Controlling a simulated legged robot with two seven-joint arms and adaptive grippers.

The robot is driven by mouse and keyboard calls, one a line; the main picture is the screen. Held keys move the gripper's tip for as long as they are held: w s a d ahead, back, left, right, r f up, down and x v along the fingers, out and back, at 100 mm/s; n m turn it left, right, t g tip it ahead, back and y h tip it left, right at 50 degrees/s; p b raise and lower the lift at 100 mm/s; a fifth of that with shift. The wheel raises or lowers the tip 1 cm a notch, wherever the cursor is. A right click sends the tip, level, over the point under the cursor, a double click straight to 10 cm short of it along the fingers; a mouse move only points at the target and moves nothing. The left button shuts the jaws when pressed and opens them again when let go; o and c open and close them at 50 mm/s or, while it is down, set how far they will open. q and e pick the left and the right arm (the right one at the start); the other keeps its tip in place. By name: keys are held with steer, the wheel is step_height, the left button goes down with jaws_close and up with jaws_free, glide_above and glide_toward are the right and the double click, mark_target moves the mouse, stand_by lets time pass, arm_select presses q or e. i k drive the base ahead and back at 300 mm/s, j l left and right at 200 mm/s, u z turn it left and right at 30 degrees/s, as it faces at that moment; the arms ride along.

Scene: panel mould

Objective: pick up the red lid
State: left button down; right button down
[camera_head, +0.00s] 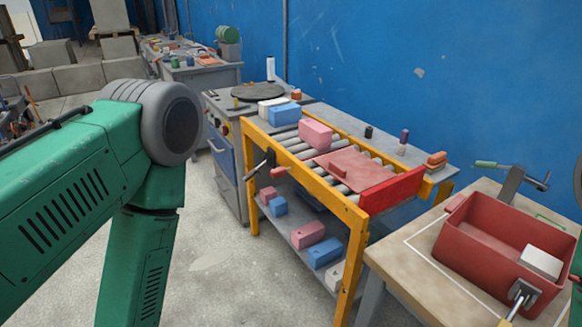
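A flat, dull red panel (352,168), which looks like the red lid, lies on the rollers of the yellow-framed roller table, with a brighter red strip (392,190) at its near right end. A pink block (315,134) stands just beyond its far left end. An open red box (490,238) sits on the wooden-topped table at the right, with a pale block (540,262) in it. My green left arm fills the left side and runs down out of the picture, so its gripper is not visible. My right gripper is not visible either.
The yellow-framed roller table (300,175) has a lower shelf with several pink and blue blocks. A blue block (284,114) lies beyond its far end. A clamp-like tool (512,180) stands behind the red box. The blue wall (420,60) closes the back. Floor (210,240) is clear at left.

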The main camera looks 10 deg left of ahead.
mark_target(359, 173)
steer(key=j+z, duration=0.1)
steer(key=z, duration=0.4)
steer(key=j+z, duration=0.1)
steer(key=z, duration=0.35)
steer(key=i+j+z, duration=0.1)
steer(key=z, duration=0.4)
steer(key=j+z, duration=0.15)
steer(key=z, duration=0.35)
steer(key=k+j+z, duration=0.2)
steer(key=j+z, duration=0.2)
steer(key=j, duration=0.2)
steer(key=k+j+z, duration=0.4)
steer(key=j, duration=0.2)
steer(key=k+j+z, duration=0.25)
steer(key=j+z, duration=0.2)
steer(key=k+j+z, duration=0.4)
